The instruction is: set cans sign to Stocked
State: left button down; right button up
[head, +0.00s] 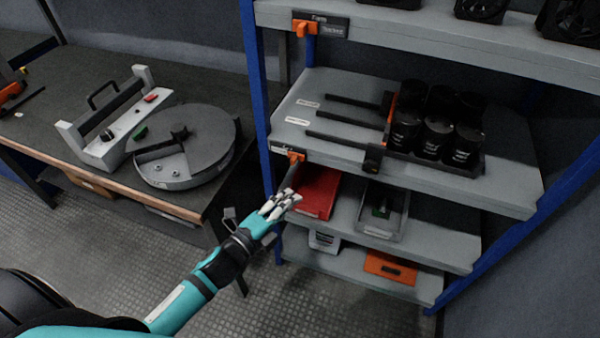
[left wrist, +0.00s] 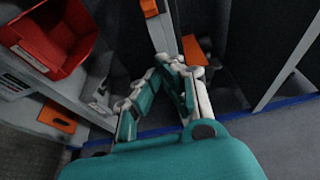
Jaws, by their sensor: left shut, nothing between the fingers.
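The black cans (head: 437,125) stand in a group on the middle shelf of the rack. At that shelf's left front corner is the cans sign (head: 284,152), a small dark plate with an orange slider (head: 296,156). Its lettering is too small to read. My left gripper (head: 293,197) is shut and empty, just below the sign and apart from it, in front of the red bin. My right gripper is out of view.
A fans sign (head: 335,28) with an orange slider is on the upper shelf. A red bin (head: 318,192) and a grey bin (head: 381,210) sit on the shelf below the cans. A blue rack post (head: 258,95) stands close left. A workbench (head: 60,130) is at left.

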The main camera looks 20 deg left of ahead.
aim_at(290, 157)
pick_arm(q)
jog(key=w+p, duration=0.1)
jog(key=w, duration=0.8)
jog(key=shift+w+a, duration=0.2)
jog(key=shift+w, duration=0.05)
jog(key=shift+a+f, duration=0.1)
dwell(0.3)
jog(key=a, duration=0.5)
jog(key=shift+w+a, duration=0.1)
jog(key=shift+a, duration=0.15)
jog(key=shift+d, duration=0.1)
